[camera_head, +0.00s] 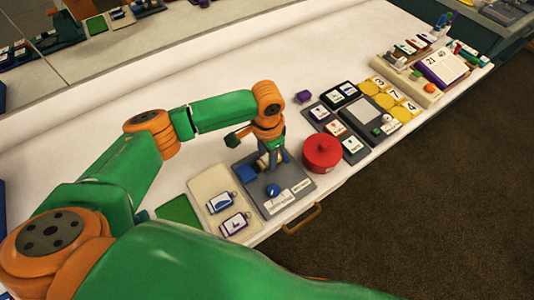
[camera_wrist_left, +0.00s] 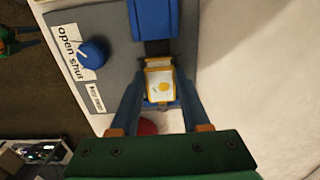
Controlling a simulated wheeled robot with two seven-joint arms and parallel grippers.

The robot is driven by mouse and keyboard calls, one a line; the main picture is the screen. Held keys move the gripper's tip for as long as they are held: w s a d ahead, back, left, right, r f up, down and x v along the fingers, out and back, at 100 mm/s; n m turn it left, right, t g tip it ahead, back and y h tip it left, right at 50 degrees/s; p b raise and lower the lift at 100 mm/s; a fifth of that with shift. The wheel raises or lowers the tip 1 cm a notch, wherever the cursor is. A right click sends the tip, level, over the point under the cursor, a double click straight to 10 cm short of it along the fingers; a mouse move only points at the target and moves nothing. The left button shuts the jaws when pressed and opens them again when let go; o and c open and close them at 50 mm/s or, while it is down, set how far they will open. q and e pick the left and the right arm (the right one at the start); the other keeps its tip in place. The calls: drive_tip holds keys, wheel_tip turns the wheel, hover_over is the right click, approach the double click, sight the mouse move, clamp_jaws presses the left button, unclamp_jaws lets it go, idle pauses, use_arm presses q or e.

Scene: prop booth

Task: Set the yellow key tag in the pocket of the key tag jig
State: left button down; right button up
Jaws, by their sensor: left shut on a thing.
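The key tag jig (camera_head: 285,207) is a grey board with a blue knob (camera_head: 273,190) and a blue block (camera_head: 247,173). In the left wrist view the jig (camera_wrist_left: 110,22) shows its knob (camera_wrist_left: 94,53), labelled open and shut, and the blue block (camera_wrist_left: 153,18) beside a dark slot. My left gripper (camera_head: 272,160) points down over the jig. In the wrist view it (camera_wrist_left: 161,100) is shut on the yellow key tag (camera_wrist_left: 159,84), which has a white face and yellow rim. The tag's underside is hidden; I cannot tell whether it touches the pocket. My right gripper is not in view.
A red round box (camera_head: 322,153) stands close right of the jig. A cream tray (camera_head: 207,183) with a blue tag and a purple tag lies to its left, beside a green mat (camera_head: 180,210). Dark card trays (camera_head: 338,112) stand farther right. White tabletop behind the jig is clear.

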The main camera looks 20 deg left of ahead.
use_arm(q)
drive_tip(key=shift+c, duration=1.5)
unclamp_jaws()
wheel_tip(320, 180, up, 7)
drive_tip(key=shift+r, duration=0.1)
